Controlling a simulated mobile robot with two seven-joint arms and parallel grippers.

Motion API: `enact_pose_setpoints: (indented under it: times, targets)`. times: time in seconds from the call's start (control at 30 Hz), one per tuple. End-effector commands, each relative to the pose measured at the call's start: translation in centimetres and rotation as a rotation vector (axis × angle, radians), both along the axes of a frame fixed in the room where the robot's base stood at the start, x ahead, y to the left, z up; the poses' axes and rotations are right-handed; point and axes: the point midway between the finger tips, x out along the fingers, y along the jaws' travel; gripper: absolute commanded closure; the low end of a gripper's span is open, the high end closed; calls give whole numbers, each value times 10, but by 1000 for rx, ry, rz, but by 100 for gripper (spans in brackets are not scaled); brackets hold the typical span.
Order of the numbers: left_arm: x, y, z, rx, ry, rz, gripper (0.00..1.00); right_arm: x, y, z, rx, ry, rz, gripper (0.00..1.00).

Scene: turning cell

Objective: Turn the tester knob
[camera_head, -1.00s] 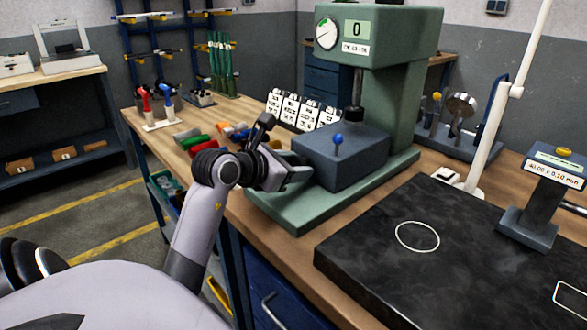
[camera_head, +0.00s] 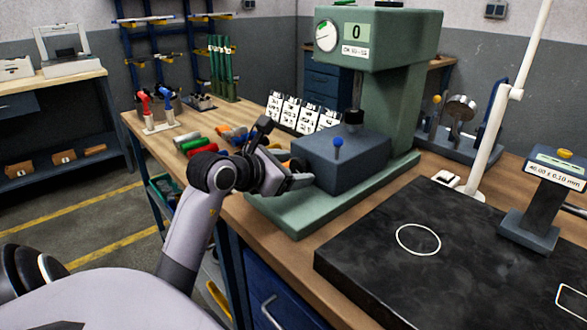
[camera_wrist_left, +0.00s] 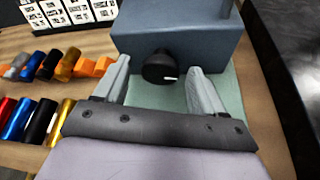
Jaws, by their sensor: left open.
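The green tester (camera_head: 390,90) stands on the wooden bench, with a dial and a display reading 0. Its blue-grey block (camera_head: 350,163) sits on the green base, with a blue-tipped lever on top. The black round tester knob (camera_wrist_left: 160,68) with a white mark shows on the block's front face in the left wrist view. My left gripper (camera_head: 303,181) is open in front of the block. In the wrist view its two fingers (camera_wrist_left: 160,88) stand on either side of the knob, apart from it. My right gripper is not in view.
Several coloured cylinders (camera_wrist_left: 40,120) lie on the bench left of the gripper. White label cards (camera_head: 300,112) stand behind them. A black stone plate (camera_head: 440,250) fills the bench at right, with a gauge stand (camera_head: 545,190) on it.

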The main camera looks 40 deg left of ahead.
Motion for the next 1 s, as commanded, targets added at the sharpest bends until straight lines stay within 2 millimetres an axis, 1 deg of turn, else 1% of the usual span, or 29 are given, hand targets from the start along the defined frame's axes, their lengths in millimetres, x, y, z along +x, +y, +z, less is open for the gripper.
enact_pose_setpoints:
  times: [0.3, 0.43, 0.6, 1.0]
  targets:
    - [-42, -1, 15, 4, 1, 1, 30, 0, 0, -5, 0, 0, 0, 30]
    - [-54, -2, 20, 2, 3, 1, 30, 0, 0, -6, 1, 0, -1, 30]
    - [-58, -2, 22, 1, 2, 0, 30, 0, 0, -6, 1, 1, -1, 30]
    - [-58, -2, 22, 1, 2, 0, 30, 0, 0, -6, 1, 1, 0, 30]
